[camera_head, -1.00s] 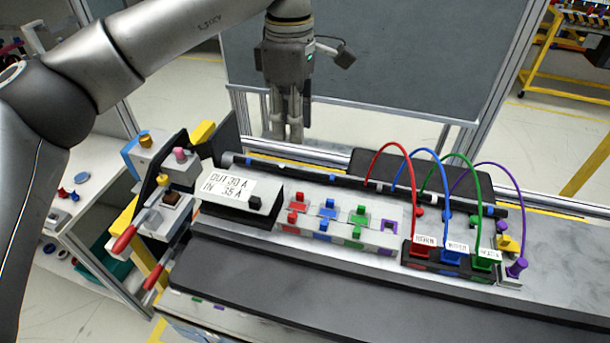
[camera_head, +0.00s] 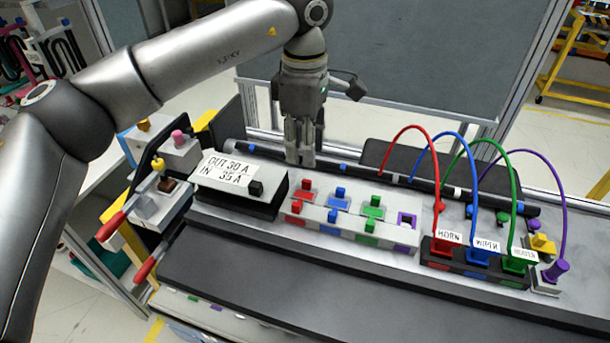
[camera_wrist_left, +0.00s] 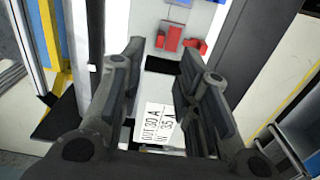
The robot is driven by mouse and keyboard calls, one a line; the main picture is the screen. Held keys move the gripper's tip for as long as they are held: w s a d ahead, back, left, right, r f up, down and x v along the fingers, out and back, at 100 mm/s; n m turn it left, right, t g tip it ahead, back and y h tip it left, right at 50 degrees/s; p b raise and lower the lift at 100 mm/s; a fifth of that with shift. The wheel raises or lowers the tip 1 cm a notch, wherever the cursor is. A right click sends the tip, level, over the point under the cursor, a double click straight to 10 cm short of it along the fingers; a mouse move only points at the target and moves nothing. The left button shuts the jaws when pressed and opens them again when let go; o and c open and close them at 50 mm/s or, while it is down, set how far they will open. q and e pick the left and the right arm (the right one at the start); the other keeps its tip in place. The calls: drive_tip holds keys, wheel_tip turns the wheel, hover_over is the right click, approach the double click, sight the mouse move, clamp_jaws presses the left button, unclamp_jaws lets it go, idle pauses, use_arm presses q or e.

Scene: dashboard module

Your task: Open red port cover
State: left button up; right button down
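The red port cover (camera_head: 304,190) is a small red piece with a raised knob at the left end of a white port block (camera_head: 348,226). It also shows near the top of the left wrist view (camera_wrist_left: 174,38). It looks shut, but I cannot tell for sure. My left gripper (camera_head: 300,160) points down behind the block, above and apart from the cover. In the left wrist view its fingers (camera_wrist_left: 161,58) are spread with nothing between them. My right gripper is not in view.
Blue (camera_head: 337,202) and green (camera_head: 373,206) covers sit beside the red one. A labelled box (camera_head: 238,186) stands at the left. Red, blue, green and purple cables arch over plugs at the right (camera_head: 480,255). A black bar (camera_head: 350,172) runs behind the block.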

sight(305, 180)
use_arm(q)
wheel_tip(305, 180, down, 6)
drive_tip(key=shift+f+p, duration=0.1)
drive_tip(key=shift+p, duration=0.7)
drive_tip(key=shift+f, duration=0.8)
drive_tip(key=shift+c, duration=0.3)
clamp_jaws()
